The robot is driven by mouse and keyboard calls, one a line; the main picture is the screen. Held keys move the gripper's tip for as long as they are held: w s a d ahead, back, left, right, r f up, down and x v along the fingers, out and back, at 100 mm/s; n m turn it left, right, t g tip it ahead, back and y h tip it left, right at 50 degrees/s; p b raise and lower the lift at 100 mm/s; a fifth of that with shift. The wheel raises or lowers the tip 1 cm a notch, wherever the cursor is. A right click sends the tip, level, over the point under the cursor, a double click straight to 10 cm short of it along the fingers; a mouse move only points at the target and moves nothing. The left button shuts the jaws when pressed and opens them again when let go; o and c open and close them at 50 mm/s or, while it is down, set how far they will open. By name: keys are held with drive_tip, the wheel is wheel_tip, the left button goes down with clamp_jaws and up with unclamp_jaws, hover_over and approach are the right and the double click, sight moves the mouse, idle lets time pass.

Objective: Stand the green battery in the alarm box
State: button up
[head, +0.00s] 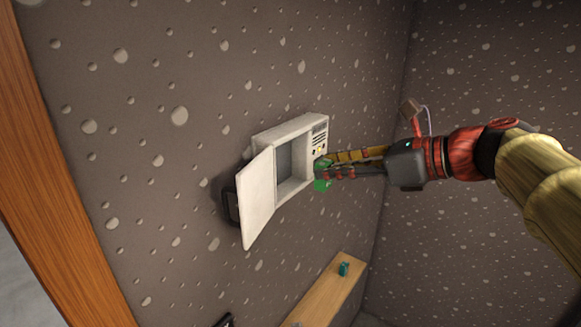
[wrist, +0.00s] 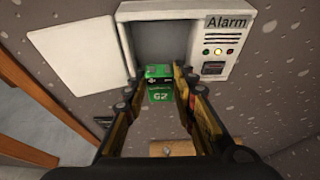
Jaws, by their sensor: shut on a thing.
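The white alarm box (head: 297,135) is fixed to the wall with its door (head: 257,197) swung open to the left. In the wrist view the alarm box (wrist: 227,52) carries an "Alarm" label, and its grey inside (wrist: 165,42) looks empty. My gripper (head: 325,168) is shut on the green battery (head: 321,185), in front of the box's lower right part. In the wrist view the battery (wrist: 160,90) sits between the fingertips (wrist: 161,85), at the lower edge of the opening. I cannot tell whether it touches the box.
A wooden shelf (head: 326,290) with a small teal object (head: 343,268) is below the box. A dark handle-like object (head: 230,205) is on the wall behind the door. A wooden post (head: 50,180) stands at the left. The air right of the box is clear apart from my arm.

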drive_tip(key=w+a, duration=0.2)
drive_tip(key=w+a+p, duration=0.1)
drive_tip(key=w+a, duration=0.1)
drive_tip(key=a, duration=0.1)
drive_tip(key=w+a+p, duration=0.1)
drive_tip(key=w+a, duration=0.1)
drive_tip(key=shift+a, duration=0.25)
drive_tip(key=shift+w+f+p, duration=0.1)
drive_tip(key=shift+f+p, duration=0.35)
drive_tip(key=shift+f, duration=1.35)
drive_tip(key=shift+f, duration=0.15)
drive_tip(key=o, duration=1.2)
drive_tip(key=shift+c, duration=0.2)
drive_tip(key=b+v, duration=0.2)
drive_tip(key=v, duration=1)
